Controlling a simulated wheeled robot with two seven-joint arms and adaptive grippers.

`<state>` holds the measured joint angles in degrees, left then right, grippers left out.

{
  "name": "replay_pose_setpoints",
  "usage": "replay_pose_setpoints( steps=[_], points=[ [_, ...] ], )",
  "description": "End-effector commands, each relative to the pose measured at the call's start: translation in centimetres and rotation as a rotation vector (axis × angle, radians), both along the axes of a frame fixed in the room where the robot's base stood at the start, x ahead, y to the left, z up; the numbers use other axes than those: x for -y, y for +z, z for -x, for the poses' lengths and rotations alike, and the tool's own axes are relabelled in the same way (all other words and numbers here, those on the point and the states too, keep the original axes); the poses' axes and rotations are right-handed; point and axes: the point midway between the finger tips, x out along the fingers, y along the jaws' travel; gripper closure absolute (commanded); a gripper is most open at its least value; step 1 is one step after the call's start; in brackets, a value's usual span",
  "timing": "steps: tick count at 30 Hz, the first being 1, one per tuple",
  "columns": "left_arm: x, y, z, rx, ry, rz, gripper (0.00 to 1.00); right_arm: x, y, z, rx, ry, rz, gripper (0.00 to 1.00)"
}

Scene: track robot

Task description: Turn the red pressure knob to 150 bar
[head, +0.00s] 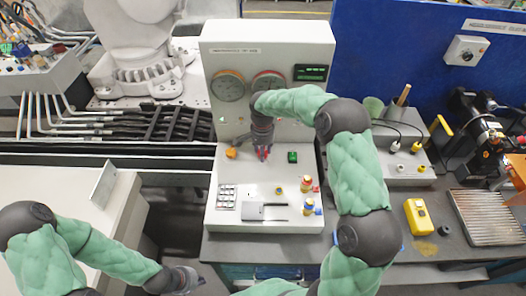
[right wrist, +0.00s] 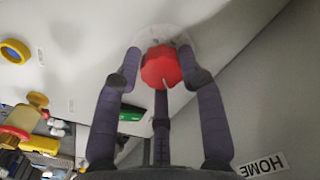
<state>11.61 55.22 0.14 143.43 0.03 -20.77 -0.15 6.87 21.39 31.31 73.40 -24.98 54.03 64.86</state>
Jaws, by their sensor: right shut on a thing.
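The red pressure knob (right wrist: 160,68) is near the top middle of the right wrist view, on a pale round plate, with a short white mark at its lower edge. My right gripper (right wrist: 161,78) is shut on it, with a purple finger at each side and a third below. In the head view my right gripper (head: 262,143) reaches the middle of the white control console (head: 222,165), and a little red (head: 264,154) of the knob shows. My left gripper (head: 187,279) is low in the head view, away from the console; its fingers are unclear.
Two round gauges (head: 229,86) and a green display (head: 310,73) are on the console's upright panel. An orange knob (head: 231,153), a green switch (head: 292,157) and a keypad (head: 226,197) are nearby. A yellow box (head: 418,216) lies on the right bench.

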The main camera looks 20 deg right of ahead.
Motion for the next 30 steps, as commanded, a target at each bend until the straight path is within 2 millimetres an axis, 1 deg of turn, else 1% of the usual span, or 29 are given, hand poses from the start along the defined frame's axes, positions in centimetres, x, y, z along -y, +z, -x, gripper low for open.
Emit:
replay_pose_setpoints(
  steps=[1, 13, 14, 15, 16, 26, 30],
  points=[
    [-0.01, -0.04, -0.01, 0.000, 0.000, 0.000, 1.00, -0.56, -0.64, 0.55, -0.019, -0.001, -0.007, 0.93],
    [0.00, -0.05, 0.00, 0.000, 0.000, 0.000, 1.00, -0.62, -0.66, 0.53, -0.018, -0.004, -0.007, 0.93],
    [0.00, -0.05, 0.00, 0.000, 0.000, 0.000, 1.00, -0.63, -0.66, 0.53, -0.018, -0.004, -0.007, 0.55],
    [0.00, -0.05, 0.00, 0.000, 0.000, 0.000, 1.00, -0.64, -0.66, 0.52, -0.018, -0.004, -0.007, 0.43],
    [0.00, -0.05, 0.00, 0.000, 0.000, 0.000, 1.00, -0.62, -0.63, 0.50, -0.017, -0.004, -0.008, 0.38],
    [0.00, -0.02, -0.01, 0.000, 0.000, 0.000, 1.00, -0.24, -0.22, 0.16, -0.006, -0.004, -0.003, 0.38],
    [0.00, 0.15, -0.01, 0.000, 0.000, 0.000, 1.00, -0.18, -0.11, 0.11, -0.004, 0.035, -0.002, 0.38]
  ],
)
